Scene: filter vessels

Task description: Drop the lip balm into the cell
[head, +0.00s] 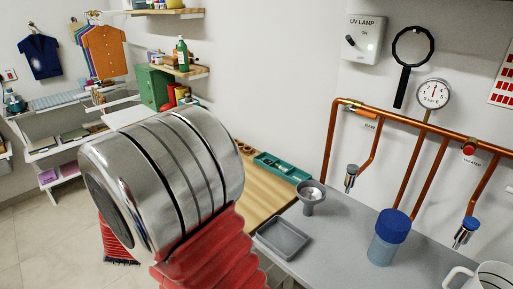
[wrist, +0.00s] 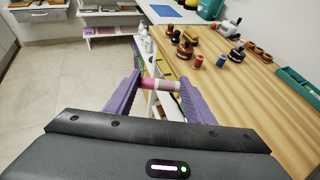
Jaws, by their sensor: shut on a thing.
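In the wrist view my gripper (wrist: 159,84) has two purple fingers shut on the lip balm (wrist: 150,83), a small pink tube with a pale end. The lip balm lies crosswise between the fingertips, in the air beside the left edge of the wooden worktop. A teal tray (head: 282,166) with compartments lies on the wooden worktop in the head view, and part of it shows at the right of the wrist view (wrist: 299,89). I cannot tell which compartment is the cell. My gripper is hidden in the head view, where my arm fills the left middle.
The wooden worktop (wrist: 245,85) holds small bottles and spools, with bare wood nearer me. In the head view a grey bench carries a grey tray (head: 283,238), a metal funnel (head: 311,198) and a blue-lidded jar (head: 388,238). Copper pipes (head: 420,165) run along the wall.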

